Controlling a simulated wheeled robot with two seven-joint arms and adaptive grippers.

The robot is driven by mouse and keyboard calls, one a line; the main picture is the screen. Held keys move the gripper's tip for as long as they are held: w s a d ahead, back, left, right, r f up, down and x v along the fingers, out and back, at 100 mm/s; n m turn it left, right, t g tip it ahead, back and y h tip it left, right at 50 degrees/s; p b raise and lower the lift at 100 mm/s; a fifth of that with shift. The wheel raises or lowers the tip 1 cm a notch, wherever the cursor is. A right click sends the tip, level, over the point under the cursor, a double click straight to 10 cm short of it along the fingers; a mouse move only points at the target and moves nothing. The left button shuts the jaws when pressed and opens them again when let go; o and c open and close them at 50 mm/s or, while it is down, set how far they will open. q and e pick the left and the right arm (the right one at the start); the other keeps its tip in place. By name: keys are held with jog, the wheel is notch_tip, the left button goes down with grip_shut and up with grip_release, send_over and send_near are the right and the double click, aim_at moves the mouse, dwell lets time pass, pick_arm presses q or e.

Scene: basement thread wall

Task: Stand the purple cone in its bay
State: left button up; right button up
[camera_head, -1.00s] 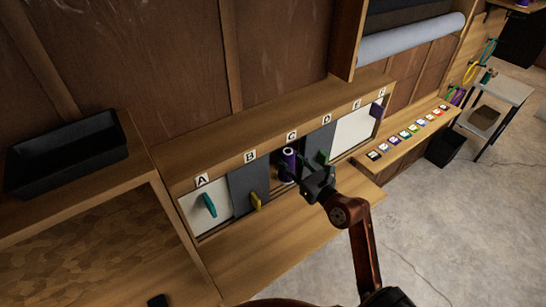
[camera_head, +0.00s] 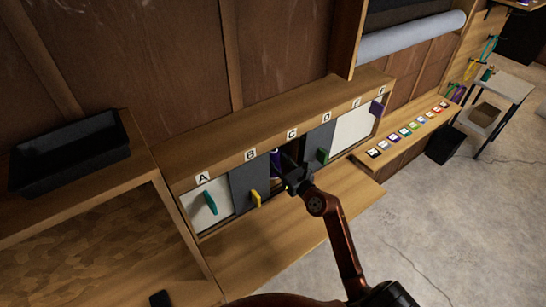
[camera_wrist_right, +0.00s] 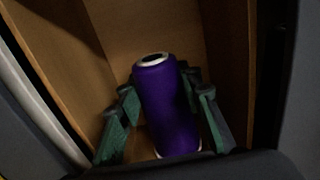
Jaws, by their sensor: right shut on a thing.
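The purple cone (camera_head: 275,162) stands in the open bay under label C (camera_head: 291,134), mostly hidden by my right gripper in the head view. In the right wrist view the cone (camera_wrist_right: 168,105) is a purple thread spool with a pale-rimmed dark hole on top, tilted slightly in the picture, inside a wooden compartment (camera_wrist_right: 215,40). My right gripper (camera_wrist_right: 165,112) is shut on it, with green-padded fingers on both sides. Whether its base touches the bay floor is hidden. My left gripper is not in view.
Grey panels with a yellow handle (camera_head: 256,199) and a green handle (camera_head: 322,156) flank the opening closely. A white panel with a teal handle (camera_head: 210,203) is farther left. A wooden ledge (camera_head: 270,250) runs in front. A black tray (camera_head: 70,155) sits at left.

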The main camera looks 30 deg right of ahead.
jog(key=shift+f, duration=0.15)
jog(key=o, duration=1.3)
jog(key=shift+c, duration=0.2)
jog(key=shift+r, duration=0.2)
jog(key=s+b, duration=0.2)
jog(key=s, duration=1)
jog(key=shift+d, duration=0.45)
